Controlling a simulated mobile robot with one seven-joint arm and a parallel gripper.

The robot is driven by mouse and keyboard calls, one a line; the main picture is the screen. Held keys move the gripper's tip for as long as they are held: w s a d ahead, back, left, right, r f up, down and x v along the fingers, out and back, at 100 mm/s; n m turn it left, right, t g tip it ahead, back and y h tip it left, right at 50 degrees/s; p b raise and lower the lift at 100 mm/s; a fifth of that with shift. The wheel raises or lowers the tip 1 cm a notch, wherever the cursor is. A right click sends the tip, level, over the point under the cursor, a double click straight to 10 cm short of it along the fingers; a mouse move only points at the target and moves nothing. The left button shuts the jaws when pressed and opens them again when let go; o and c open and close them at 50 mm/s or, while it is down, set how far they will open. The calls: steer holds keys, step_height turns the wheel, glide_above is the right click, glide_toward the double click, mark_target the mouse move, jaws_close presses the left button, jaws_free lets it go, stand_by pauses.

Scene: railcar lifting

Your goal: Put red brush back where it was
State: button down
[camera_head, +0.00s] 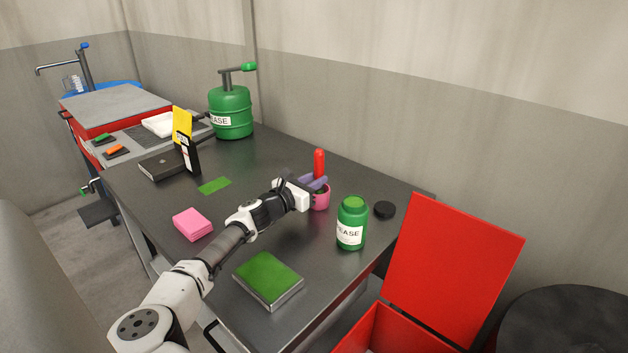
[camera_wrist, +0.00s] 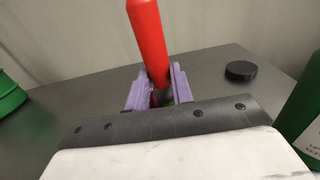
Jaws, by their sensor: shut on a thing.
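The red brush (camera_head: 319,163) stands upright, its red handle pointing up; it also shows in the wrist view (camera_wrist: 147,40). My gripper (camera_head: 315,182), with purple fingers, is shut on the brush below the red handle; the fingers also show in the wrist view (camera_wrist: 158,90). A pink cup (camera_head: 320,200) is directly below the fingers. The brush's lower end is hidden by the fingers and the cup, so I cannot tell whether it rests on the cup's bottom.
A green grease bottle (camera_head: 351,225) and a black lid (camera_head: 384,209) stand to the right of the cup. A pink block (camera_head: 193,224), a green pad (camera_head: 268,278) and a green mark (camera_head: 214,185) are on the dark table. A green grease canister (camera_head: 231,110) stands behind. An open red box (camera_head: 450,270) is at right.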

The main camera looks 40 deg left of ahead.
steer(key=shift+f, duration=0.35)
steer(key=shift+f+b, duration=0.3)
steer(key=shift+b, duration=0.05)
steer(key=c, duration=1.2)
jaws_free()
steer(key=shift+r, duration=0.1)
steer(key=shift+r, duration=0.15)
steer(key=shift+r+p, duration=0.25)
steer(key=shift+p, duration=0.25)
steer(key=s+b, duration=0.1)
steer(key=s, duration=0.3)
steer(key=s+b, duration=0.1)
steer(key=s, duration=0.3)
steer(key=s+b, duration=0.1)
steer(key=s, duration=0.3)
steer(key=shift+a+f+b, duration=0.25)
steer(key=shift+a+b, duration=0.15)
